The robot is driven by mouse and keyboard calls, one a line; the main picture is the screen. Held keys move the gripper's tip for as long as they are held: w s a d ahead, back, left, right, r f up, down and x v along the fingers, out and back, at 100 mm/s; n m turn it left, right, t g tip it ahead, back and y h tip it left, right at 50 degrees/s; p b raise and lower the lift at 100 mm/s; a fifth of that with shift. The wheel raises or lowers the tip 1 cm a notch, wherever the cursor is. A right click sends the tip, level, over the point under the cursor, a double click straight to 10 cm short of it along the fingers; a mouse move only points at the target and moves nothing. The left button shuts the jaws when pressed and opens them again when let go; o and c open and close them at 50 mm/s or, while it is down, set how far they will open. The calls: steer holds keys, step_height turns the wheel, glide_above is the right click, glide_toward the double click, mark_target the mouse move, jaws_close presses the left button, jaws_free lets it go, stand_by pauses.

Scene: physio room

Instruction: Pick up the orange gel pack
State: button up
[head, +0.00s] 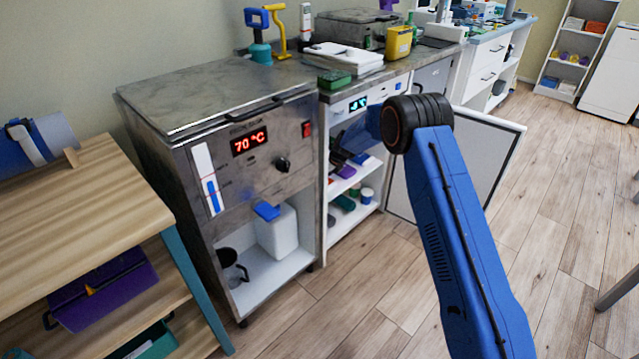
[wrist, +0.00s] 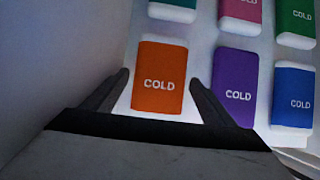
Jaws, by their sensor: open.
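The orange gel pack (wrist: 158,78), marked COLD, lies on a white shelf in the wrist view. My gripper (wrist: 157,85) is open, with one dark finger to the left of the orange pack and the other to its right, between it and a purple pack (wrist: 235,88). The pack's near end reaches toward the gripper's palm. I cannot tell whether the fingers touch it. In the head view my arm reaches into the cabinet (head: 354,212) under the counter; the gripper and the orange pack are hidden there.
A blue pack (wrist: 293,95) lies right of the purple one, with teal, pink and green packs (wrist: 297,22) behind. A pale wall (wrist: 60,70) stands close on the left. The open cabinet door (head: 485,150) is right of my arm. The heated unit (head: 250,150) stands left of the cabinet.

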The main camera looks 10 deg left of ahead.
steer(key=shift+x, duration=0.75)
steer(key=c, duration=0.9)
steer(key=shift+c, duration=0.8)
steer(key=shift+r, duration=0.1)
